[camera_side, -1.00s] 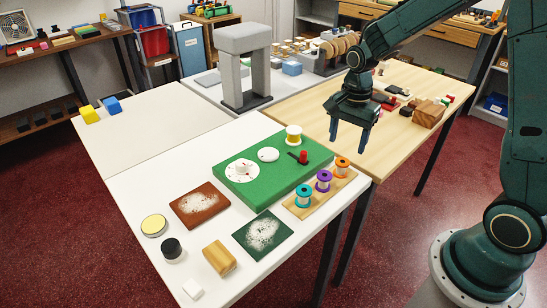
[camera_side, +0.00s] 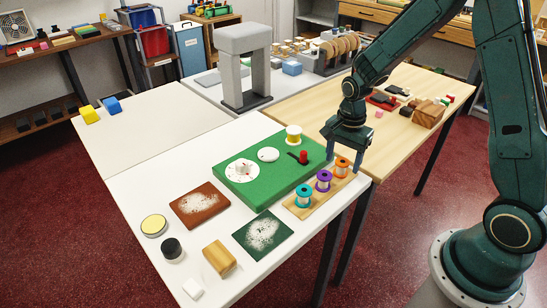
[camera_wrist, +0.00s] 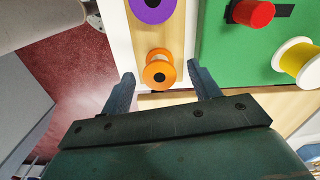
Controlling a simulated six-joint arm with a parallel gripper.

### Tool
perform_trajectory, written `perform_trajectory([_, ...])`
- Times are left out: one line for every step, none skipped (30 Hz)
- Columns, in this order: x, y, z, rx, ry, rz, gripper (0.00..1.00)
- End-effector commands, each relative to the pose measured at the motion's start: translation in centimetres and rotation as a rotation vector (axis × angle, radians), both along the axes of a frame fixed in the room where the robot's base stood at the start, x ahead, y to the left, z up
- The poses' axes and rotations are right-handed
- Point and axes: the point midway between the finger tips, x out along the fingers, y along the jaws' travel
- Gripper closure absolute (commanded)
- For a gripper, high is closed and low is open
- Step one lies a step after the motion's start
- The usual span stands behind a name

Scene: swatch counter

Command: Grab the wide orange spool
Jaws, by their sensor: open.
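The orange spool (camera_side: 342,165) stands upright at the far right end of a small wooden board (camera_side: 314,200), beside a purple spool (camera_side: 323,181) and a teal spool (camera_side: 304,196). In the wrist view the orange spool (camera_wrist: 159,70) shows end-on, between and a little beyond the fingertips. My gripper (camera_side: 345,160) is open and empty, with its fingers low around the orange spool's end of the board. In the wrist view my gripper's jaws (camera_wrist: 160,82) stand apart on either side of the spool.
A green board (camera_side: 230,192) with a red knob (camera_side: 303,158) and a yellow spool (camera_side: 293,135) lies left of the wooden board. The purple spool (camera_wrist: 153,8) is close to the orange one. The white table's edge runs close on the right.

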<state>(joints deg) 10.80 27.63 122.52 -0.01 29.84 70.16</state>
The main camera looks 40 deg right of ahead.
Motion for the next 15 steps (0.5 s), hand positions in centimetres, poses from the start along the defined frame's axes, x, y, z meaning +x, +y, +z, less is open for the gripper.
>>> perform_trajectory([-0.1, 0.0, -0.6, 0.001, 0.003, 0.000, 0.39])
perform_trajectory([-0.1, 0.0, -0.8, 0.001, 0.003, 0.000, 0.39])
perform_trajectory([-0.1, 0.0, -1.1, 0.001, 0.002, 0.000, 0.39])
perform_trajectory([-0.1, 0.0, -1.3, 0.001, 0.002, 0.000, 0.39])
perform_trajectory([-0.1, 0.0, -1.4, 0.001, 0.002, 0.000, 0.39])
perform_trajectory([-0.1, 0.0, -1.6, 0.001, 0.001, 0.000, 0.39])
perform_trajectory([0.0, 0.0, -1.6, 0.000, 0.001, 0.000, 0.39])
perform_trajectory([0.0, 0.0, -1.7, 0.000, 0.000, 0.000, 0.39])
perform_trajectory([0.0, 0.0, -1.7, 0.000, 0.000, 0.000, 0.39])
perform_trajectory([0.0, 0.0, -1.7, 0.000, 0.000, 0.000, 0.39])
perform_trajectory([0.0, 0.0, -1.7, 0.000, 0.000, 0.000, 0.39])
perform_trajectory([0.0, 0.0, -1.7, 0.000, 0.000, 0.000, 0.39])
perform_trajectory([0.0, 0.0, -1.7, 0.000, 0.000, 0.000, 0.39])
perform_trajectory([0.0, 0.0, -1.7, 0.000, 0.000, 0.000, 0.39])
perform_trajectory([0.0, 0.0, -1.7, 0.000, 0.000, 0.000, 0.39])
